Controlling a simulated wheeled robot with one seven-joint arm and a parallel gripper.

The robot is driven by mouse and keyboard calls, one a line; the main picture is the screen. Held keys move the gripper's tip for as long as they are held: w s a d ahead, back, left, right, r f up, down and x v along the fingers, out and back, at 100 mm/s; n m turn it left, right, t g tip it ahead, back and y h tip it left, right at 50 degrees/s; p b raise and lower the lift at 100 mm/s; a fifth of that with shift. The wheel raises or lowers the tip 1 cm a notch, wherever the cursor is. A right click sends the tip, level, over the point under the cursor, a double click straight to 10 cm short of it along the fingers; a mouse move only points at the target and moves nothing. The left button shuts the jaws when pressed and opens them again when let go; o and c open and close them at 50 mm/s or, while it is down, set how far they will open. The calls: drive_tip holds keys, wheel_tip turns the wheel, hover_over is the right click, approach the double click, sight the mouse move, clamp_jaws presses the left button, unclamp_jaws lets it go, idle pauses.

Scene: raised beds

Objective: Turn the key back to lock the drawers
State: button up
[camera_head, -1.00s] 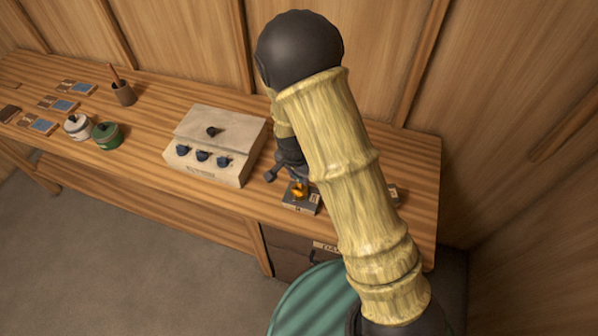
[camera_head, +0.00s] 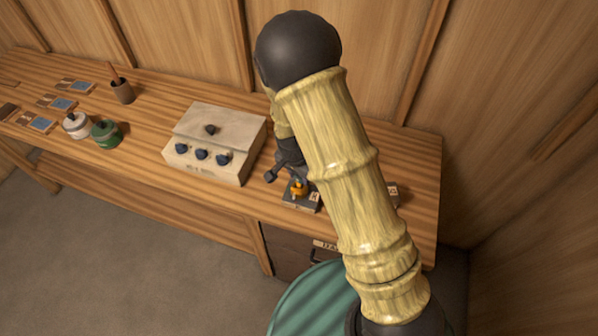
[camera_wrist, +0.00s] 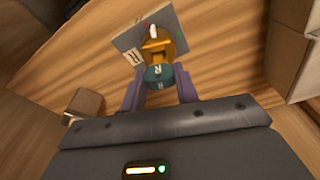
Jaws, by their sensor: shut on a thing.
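A brass lock piece (camera_head: 298,188) stands on a small grey plate (camera_head: 301,205) at the bench's front edge. In the wrist view the brass piece (camera_wrist: 158,47) sits on the plate (camera_wrist: 128,38), with a white mark at its far side. A teal round key head (camera_wrist: 158,77) with letters on it is in front of the brass piece. My gripper (camera_wrist: 158,92) is shut on the key head, one finger on each side. The key's shaft is hidden. In the head view my arm covers most of the gripper. A dark drawer front (camera_head: 288,254) with a label is below the bench top.
A pale box (camera_head: 215,140) with several dark knobs stands left of the lock. Further left are a green pot (camera_head: 106,134), a white pot (camera_head: 76,126), a brown cup (camera_head: 123,92) and several small tiles. A round green surface (camera_head: 315,300) is in front of the drawers.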

drive_tip(key=shift+f+b, duration=0.6)
drive_tip(key=shift+f, duration=0.45)
idle(1.0)
idle(0.4)
drive_tip(key=n, duration=0.3)
drive_tip(key=shift+b, duration=0.35)
drive_tip(key=shift+n+y, duration=0.3)
drive_tip(key=shift+n, duration=0.6)
drive_tip(key=shift+n, duration=1)
drive_tip(key=o, duration=1.1)
